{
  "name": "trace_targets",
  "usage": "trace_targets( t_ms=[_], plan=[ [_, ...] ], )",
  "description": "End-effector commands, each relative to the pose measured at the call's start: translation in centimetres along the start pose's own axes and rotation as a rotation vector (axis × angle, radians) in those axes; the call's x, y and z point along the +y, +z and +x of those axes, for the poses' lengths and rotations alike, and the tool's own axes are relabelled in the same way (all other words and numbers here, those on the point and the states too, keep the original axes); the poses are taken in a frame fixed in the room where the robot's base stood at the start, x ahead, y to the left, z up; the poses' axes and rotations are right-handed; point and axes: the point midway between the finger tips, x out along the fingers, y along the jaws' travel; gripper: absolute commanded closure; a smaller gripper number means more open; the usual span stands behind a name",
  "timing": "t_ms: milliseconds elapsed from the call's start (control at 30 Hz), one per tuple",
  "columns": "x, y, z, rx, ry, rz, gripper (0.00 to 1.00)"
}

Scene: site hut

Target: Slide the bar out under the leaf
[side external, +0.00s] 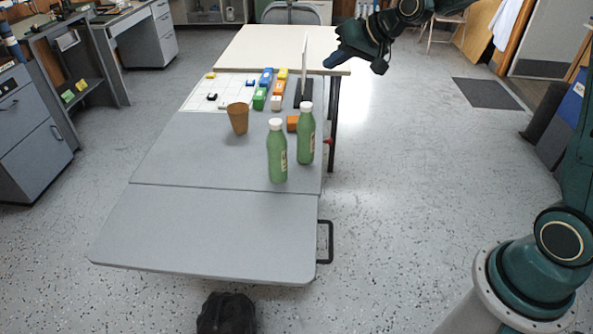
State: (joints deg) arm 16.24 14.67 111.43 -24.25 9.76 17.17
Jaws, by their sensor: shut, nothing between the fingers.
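The grey leaf (200,235) is at the near end of the grey table (185,150), joined along a straight seam. It looks raised, roughly in line with the top; I cannot tell if it is exactly level. A black U-shaped bar (331,242) sticks out at the right side, at the leaf's edge; the rest of it is hidden under the leaf. My gripper (336,61) is shut and empty, at the upper middle of the picture by the far right of the table, well away from the bar.
Two green bottles (277,152) (306,135) stand near the table's right edge. A brown cup (238,118), coloured blocks (259,99) and a black stand with an upright panel (303,92) are behind them. A cream table (275,47) adjoins.

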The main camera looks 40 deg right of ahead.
Motion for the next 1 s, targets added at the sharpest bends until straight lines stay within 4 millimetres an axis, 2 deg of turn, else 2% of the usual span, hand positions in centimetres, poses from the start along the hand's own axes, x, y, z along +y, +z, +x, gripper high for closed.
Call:
trace_targets(
  t_ms=[100, 500, 733, 1000],
  plan=[
    [1.6, -1.2, 2.8, 0.023, -0.028, 0.059, 1.0],
    [7.8, -3.7, 11.3, 0.123, -0.135, 0.267, 1.0],
    [12.3, -3.9, 15.6, 0.187, -0.195, 0.401, 1.0],
    [18.1, -2.9, 20.0, 0.27, -0.262, 0.57, 1.0]
  ],
)
